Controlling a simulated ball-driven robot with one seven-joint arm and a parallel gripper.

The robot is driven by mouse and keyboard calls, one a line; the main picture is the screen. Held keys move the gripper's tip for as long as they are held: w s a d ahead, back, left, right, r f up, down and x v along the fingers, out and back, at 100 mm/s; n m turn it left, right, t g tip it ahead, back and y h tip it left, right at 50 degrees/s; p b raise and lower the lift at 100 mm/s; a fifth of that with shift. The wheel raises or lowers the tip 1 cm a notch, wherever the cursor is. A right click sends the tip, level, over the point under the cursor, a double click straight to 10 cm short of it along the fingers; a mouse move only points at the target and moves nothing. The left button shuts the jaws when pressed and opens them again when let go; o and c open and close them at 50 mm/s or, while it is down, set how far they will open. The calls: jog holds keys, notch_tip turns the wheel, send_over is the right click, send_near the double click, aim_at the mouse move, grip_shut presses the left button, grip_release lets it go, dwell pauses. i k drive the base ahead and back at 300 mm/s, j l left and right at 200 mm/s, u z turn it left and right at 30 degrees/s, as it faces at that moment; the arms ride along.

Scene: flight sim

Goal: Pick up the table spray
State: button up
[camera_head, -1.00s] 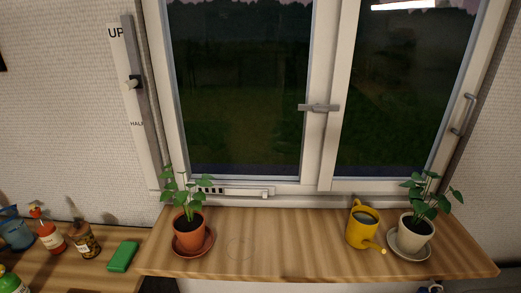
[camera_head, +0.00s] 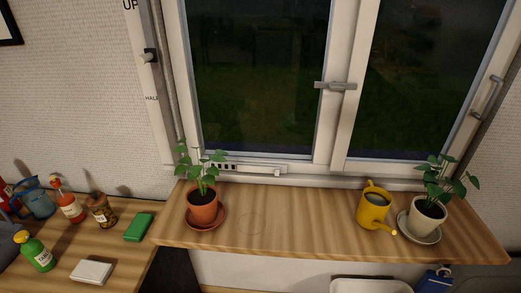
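A green bottle with a yellow top and a pale label reading something like "TABLE" (camera_head: 37,253) stands upright on the wooden table at the lower left; it looks like the table spray. Its label is small and partly legible. My gripper is not in the picture.
On the table (camera_head: 130,262) stand a red-labelled bottle (camera_head: 68,205), a brown jar (camera_head: 101,212), a blue jug (camera_head: 38,199), a green block (camera_head: 139,227) and a white block (camera_head: 91,271). The sill (camera_head: 290,235) holds two potted plants (camera_head: 203,208) (camera_head: 430,210) and a yellow watering can (camera_head: 374,210).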

aim_at(34, 250)
jog(key=u, duration=1.55)
jog(key=i, duration=0.1)
jog(key=j+u, duration=0.05)
